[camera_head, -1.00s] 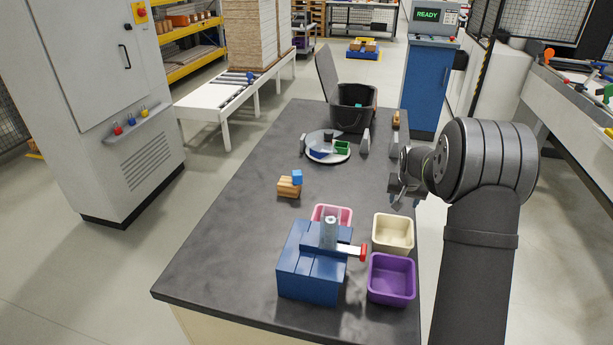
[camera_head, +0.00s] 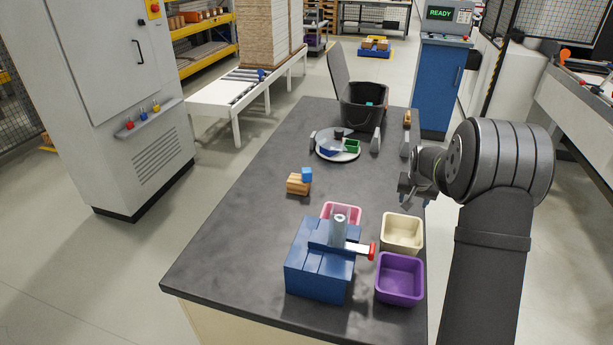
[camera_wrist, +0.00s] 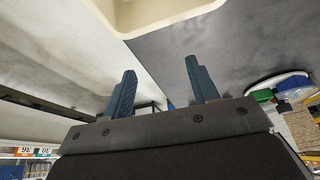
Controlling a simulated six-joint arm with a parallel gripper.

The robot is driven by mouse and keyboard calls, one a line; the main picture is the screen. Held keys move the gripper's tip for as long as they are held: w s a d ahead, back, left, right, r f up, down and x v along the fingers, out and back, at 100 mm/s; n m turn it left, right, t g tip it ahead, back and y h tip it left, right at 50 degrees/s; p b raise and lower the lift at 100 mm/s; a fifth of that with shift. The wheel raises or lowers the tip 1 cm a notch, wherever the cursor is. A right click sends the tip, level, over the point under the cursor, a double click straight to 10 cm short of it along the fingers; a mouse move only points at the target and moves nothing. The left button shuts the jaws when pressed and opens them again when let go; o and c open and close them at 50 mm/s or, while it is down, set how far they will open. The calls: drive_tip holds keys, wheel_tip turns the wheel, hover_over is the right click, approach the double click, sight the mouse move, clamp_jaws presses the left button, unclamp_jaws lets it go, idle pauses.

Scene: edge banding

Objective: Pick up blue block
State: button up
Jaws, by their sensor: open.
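A small blue block (camera_head: 307,174) sits on top of a striped wooden block (camera_head: 297,187) near the middle of the dark table. Another blue piece (camera_head: 327,151) lies on a round white plate (camera_head: 350,156) farther back, beside a green piece (camera_head: 352,146). My gripper (camera_head: 408,199) hangs near the table's right edge, above and behind the cream bin, well to the right of the blue block. In the wrist view its two blue fingers (camera_wrist: 162,88) stand apart with nothing between them. The small blue block on the wood cannot be made out in the wrist view.
A blue vise-like fixture (camera_head: 320,270) with a red-tipped handle stands at the front. Pink (camera_head: 342,210), cream (camera_head: 401,234) and purple (camera_head: 400,279) bins stand around it. A black bin (camera_head: 364,112) is at the back. The table's left side is clear.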

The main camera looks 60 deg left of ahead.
drive_tip(key=shift+o, duration=0.5)
drive_tip(key=shift+a, duration=0.1)
drive_tip(key=n+y, duration=0.3)
drive_tip(key=n, duration=0.2)
approach(307, 170)
drive_tip(key=shift+n+g, duration=0.3)
drive_tip(key=shift+g, duration=0.2)
drive_tip(key=x, duration=0.4)
drive_tip(key=shift+w, duration=0.45)
drive_tip(key=shift+x, duration=3.2)
drive_tip(key=shift+s, duration=0.1)
drive_tip(key=shift+c, duration=0.2)
